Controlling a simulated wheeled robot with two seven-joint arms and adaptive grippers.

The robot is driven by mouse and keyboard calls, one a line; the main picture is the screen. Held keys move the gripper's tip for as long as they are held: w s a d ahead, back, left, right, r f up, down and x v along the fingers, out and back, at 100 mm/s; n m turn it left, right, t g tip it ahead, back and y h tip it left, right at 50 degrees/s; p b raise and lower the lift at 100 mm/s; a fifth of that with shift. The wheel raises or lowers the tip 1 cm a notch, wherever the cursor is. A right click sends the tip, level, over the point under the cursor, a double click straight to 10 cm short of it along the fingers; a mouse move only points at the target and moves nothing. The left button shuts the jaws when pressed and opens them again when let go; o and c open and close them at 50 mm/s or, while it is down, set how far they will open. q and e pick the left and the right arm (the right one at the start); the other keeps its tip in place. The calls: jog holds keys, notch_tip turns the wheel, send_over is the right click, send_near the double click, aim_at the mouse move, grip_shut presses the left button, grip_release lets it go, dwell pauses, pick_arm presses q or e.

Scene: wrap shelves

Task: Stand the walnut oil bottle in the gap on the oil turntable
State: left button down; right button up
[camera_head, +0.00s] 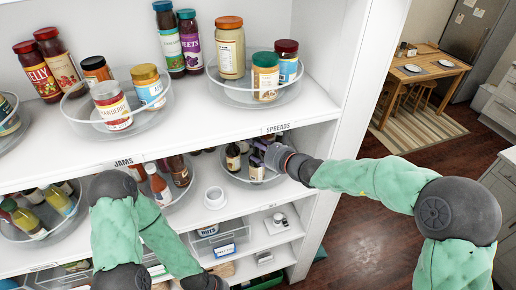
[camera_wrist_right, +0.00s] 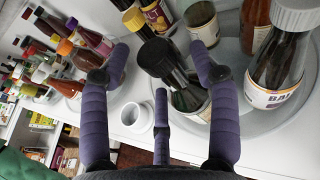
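My right gripper (camera_head: 270,155) reaches over the right turntable (camera_head: 240,181) on the middle shelf. In the right wrist view its purple fingers (camera_wrist_right: 162,75) are spread around a dark-capped bottle (camera_wrist_right: 187,92), which appears upright on the turntable; I see no clear grip. No walnut oil label is readable, so I cannot tell whether this is that bottle. A turntable (camera_head: 62,233) at the left of the same shelf holds yellow-green bottles (camera_head: 25,217) that look like oils. I cannot make out a gap on it. My left arm hangs in front of the shelves, its gripper below the frame.
A bottle lettered "BAL" (camera_wrist_right: 278,65) stands close right of my right fingers. A white cup (camera_head: 214,198) stands on the shelf between turntables. The middle turntable holds sauce bottles (camera_head: 160,187). The upper shelf (camera_head: 190,119) overhangs, with a side panel (camera_head: 345,130) at right.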

jog(key=shift+d+r, duration=0.1)
jog(key=shift+r, duration=0.1)
jog(key=shift+s+d, duration=0.25)
jog(key=shift+s, duration=0.05)
jog(key=s+d+b, duration=0.2)
jog(key=s+d, duration=0.6)
jog(key=s, duration=0.2)
jog(key=s+f+n+g+h, duration=0.1)
jog(key=s+f+n+g, duration=0.2)
jog(key=s+f+n, duration=0.4)
jog(key=s+f+n+g+h, duration=0.2)
jog(key=s+f+n, duration=0.6)
jog(key=f, duration=1.3)
jog(key=s+f+n+g+h, duration=0.2)
jog(key=s+f+n+g, duration=0.3)
jog(key=f, duration=0.9)
jog(key=s+n, duration=0.3)
jog(key=n, duration=0.2)
jog(key=shift+f+g, duration=0.3)
jog(key=shift+g, duration=0.1)
